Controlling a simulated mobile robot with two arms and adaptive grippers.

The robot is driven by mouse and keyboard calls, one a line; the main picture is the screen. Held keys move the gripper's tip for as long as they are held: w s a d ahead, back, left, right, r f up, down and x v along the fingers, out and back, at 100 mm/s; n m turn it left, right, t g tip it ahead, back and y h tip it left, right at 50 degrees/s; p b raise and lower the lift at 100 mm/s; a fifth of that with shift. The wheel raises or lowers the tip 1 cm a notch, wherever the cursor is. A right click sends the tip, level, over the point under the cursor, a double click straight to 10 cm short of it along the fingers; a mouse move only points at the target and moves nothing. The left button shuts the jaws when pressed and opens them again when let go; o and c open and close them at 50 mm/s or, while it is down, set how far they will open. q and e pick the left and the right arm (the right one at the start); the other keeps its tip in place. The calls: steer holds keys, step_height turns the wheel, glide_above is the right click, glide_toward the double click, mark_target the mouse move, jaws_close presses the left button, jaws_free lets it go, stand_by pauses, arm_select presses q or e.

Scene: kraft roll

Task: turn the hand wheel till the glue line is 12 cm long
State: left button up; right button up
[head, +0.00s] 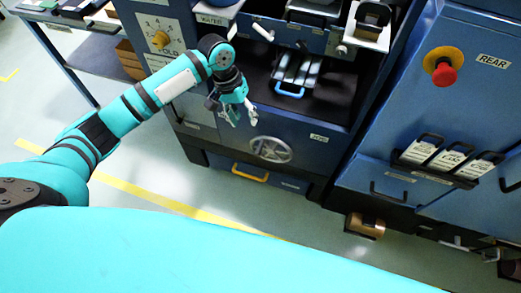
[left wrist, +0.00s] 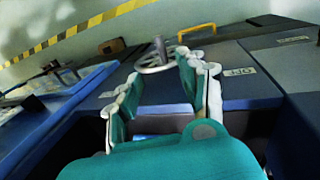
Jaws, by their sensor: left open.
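The hand wheel (head: 270,149) is a grey spoked wheel on the blue machine front, left of a JOG label (head: 319,138). In the left wrist view the wheel (left wrist: 152,68) lies beyond my fingers, with an upright crank knob (left wrist: 160,47). My left gripper (head: 243,117) is open and empty, above and left of the wheel in the head view and apart from it. In the left wrist view the gripper's (left wrist: 158,82) two fingers stand spread, with the wheel showing past their tips. I cannot make out a glue line. My right gripper is not in view.
A yellow handle (head: 250,174) sits below the wheel. A blue handle (head: 289,92) lies in the dark recess above it. A FOLD dial (head: 160,40) is at upper left, and a red stop button (head: 445,75) is on the right cabinet. Open floor (head: 155,170) lies left.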

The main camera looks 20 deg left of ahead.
mark_target(258, 150)
arm_select(q)
steer(key=b+x, duration=0.1)
steer(key=x, duration=1.4)
steer(key=shift+d+f, duration=0.1)
steer(key=shift+f, duration=0.35)
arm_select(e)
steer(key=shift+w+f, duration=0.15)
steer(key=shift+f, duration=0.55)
arm_select(q)
jaws_close()
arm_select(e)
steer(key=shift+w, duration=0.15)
